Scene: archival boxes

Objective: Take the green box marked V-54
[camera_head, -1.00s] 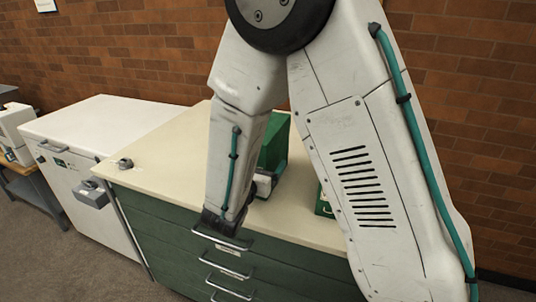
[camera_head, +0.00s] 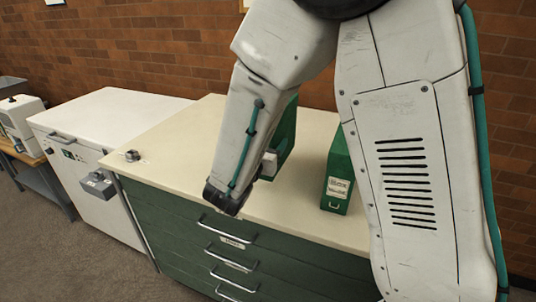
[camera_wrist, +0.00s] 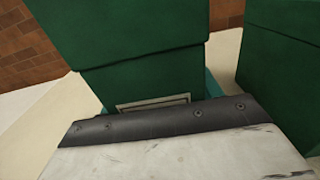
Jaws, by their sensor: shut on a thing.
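A tall green box (camera_head: 284,132) is on the pale cabinet top, partly hidden behind my arm. My gripper (camera_head: 268,166) is at its near face and shut on it. In the wrist view, this green box (camera_wrist: 125,40) fills the middle, with an empty-looking label frame partly covered by my gripper (camera_wrist: 155,121). Its marking cannot be read, and I cannot tell whether its base touches the top. A second green box (camera_head: 338,170) stands upright to the right, with a white label too small to read fully. It shows at the right of the wrist view (camera_wrist: 284,70).
The cabinet (camera_head: 178,140) has green drawers with metal handles. A small round metal item (camera_head: 132,155) sits on its left corner. A white chest unit (camera_head: 100,125) stands to the left. A brick wall (camera_head: 150,45) is behind.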

